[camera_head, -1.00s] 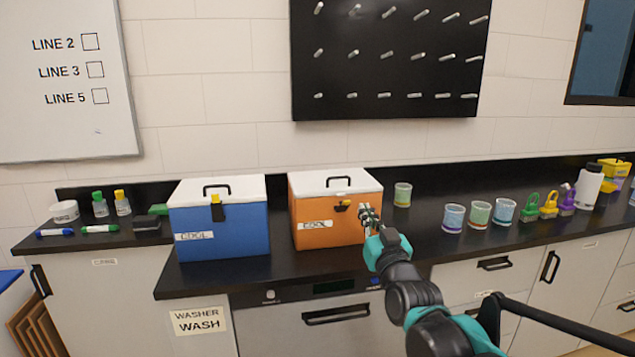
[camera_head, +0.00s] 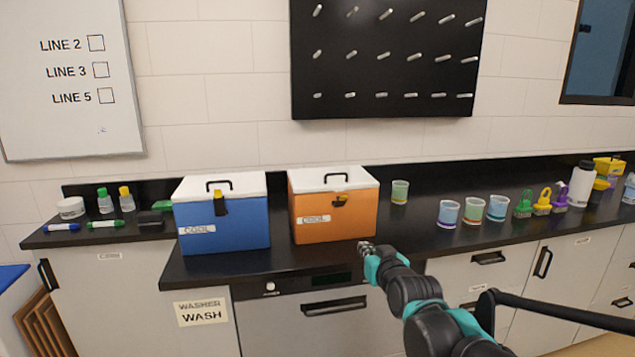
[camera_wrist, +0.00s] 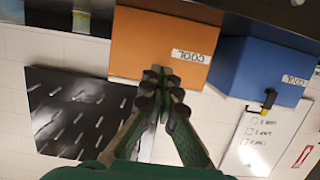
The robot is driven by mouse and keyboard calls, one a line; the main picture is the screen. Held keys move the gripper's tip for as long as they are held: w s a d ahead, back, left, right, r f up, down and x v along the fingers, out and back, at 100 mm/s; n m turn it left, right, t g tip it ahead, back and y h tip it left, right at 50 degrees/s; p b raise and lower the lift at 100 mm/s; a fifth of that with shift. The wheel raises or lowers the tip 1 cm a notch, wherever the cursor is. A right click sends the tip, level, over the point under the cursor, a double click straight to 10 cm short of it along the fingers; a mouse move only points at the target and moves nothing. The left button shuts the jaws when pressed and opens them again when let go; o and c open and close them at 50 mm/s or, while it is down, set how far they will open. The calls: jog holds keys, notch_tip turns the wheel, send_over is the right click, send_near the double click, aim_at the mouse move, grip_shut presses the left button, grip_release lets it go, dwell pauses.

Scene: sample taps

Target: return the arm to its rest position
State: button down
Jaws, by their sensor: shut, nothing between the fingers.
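My gripper (camera_head: 366,247) is at the front edge of the black counter, low and just right of the orange cooler (camera_head: 334,218). It is shut and empty. In the wrist view its fingers (camera_wrist: 160,74) are together, with the orange cooler (camera_wrist: 150,45) ahead of them. The fingers look apart from the cooler in the head view. The arm reaches in from the lower right of the head view.
A blue cooler (camera_head: 222,226) stands left of the orange one. A washer front (camera_head: 300,325) is below the counter (camera_head: 420,238). A black pegboard (camera_head: 385,55) hangs behind.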

jog(key=s+d+f+m+g+h, duration=0.1)
jog(key=s+d+f+g, duration=0.2)
jog(key=f, duration=0.6)
jog(key=s+d+f+m+g+h, duration=0.1)
jog(key=s+d+f+g+h, duration=0.1)
jog(key=s+d+f+g, duration=0.2)
jog(key=s+f+g, duration=0.3)
jog(key=f, duration=0.2)
jog(key=shift+s+f+g, duration=0.25)
jog(key=shift+f+g, duration=0.15)
jog(key=shift+w+a, duration=0.1)
jog(key=shift+a, duration=0.05)
